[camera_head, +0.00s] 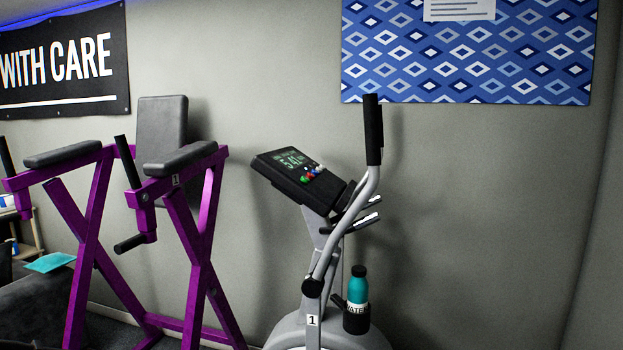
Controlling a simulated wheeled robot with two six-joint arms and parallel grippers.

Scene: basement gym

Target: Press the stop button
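An elliptical or bike-like exercise machine (322,255) stands in front of me, near the wall. Its dark console (300,181) is tilted and shows a lit display with pale digits. Several small coloured buttons, among them a red one (311,175), sit at the lower right of the console, with blue, green and white also visible. They are too small for me to read any label, so I cannot tell for certain which is the stop button. Neither of my grippers is in view.
A teal bottle (358,287) stands in a black holder low on the machine. A tall handlebar (373,130) rises right of the console. A purple gym frame (188,215) with dark pads stands to the left. A blue patterned panel (470,50) hangs on the wall.

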